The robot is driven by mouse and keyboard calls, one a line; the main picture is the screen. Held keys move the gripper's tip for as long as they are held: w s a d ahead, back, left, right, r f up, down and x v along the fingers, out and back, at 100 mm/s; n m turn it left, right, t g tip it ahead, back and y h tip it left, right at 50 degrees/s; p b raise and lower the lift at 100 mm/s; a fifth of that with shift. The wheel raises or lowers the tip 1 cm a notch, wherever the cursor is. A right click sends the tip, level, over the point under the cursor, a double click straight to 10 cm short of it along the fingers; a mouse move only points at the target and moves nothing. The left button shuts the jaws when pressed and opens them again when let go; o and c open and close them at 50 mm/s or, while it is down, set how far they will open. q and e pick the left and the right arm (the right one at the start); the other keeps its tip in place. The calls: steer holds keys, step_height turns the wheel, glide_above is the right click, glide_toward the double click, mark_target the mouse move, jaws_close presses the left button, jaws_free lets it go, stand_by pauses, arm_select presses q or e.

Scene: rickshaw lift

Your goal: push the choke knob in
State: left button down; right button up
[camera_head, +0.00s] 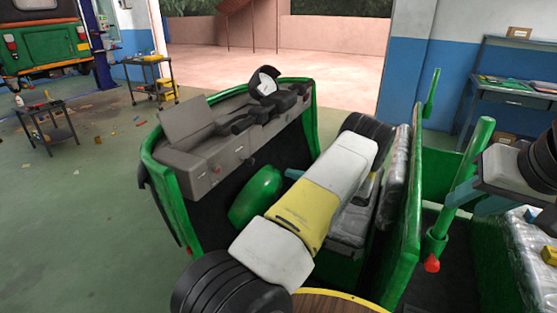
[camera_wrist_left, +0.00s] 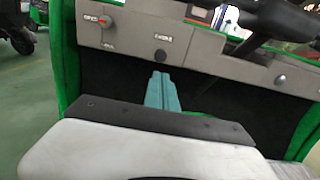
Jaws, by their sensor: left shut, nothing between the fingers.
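The choke knob (camera_wrist_left: 160,56) is a small dark round knob on the grey dashboard, below a printed label, in the left wrist view. How far it stands out is hard to tell. My left gripper (camera_wrist_left: 160,78) has its teal fingers shut together and empty. Their tips appear just below the choke knob in that view, and contact cannot be told. In the head view a bit of the left gripper (camera_head: 293,173) shows beyond my white and yellow arm, right of the dashboard. My right gripper (camera_head: 464,193) is at the right, by a green post; its jaw opening is unclear.
The grey dashboard (camera_head: 205,158) spans the green rickshaw's front. A red knob (camera_wrist_left: 104,21) sits left of the choke knob. A dark handlebar (camera_head: 270,98) stands above the dashboard. A green rounded part (camera_head: 256,196) lies below it. Seats and green posts crowd the right.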

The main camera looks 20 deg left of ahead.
mark_target(253, 163)
arm_select(q)
steer(key=shift+a, duration=0.15)
steer(key=a, duration=0.9)
steer(key=w+a, duration=0.1)
steer(key=a, duration=0.3)
steer(key=shift+a, duration=0.35)
steer(key=shift+w+a, duration=0.15)
steer(key=shift+a, duration=1.5)
steer(key=s+d, duration=0.1)
steer(key=d, duration=1.3)
steer(key=shift+d, duration=0.2)
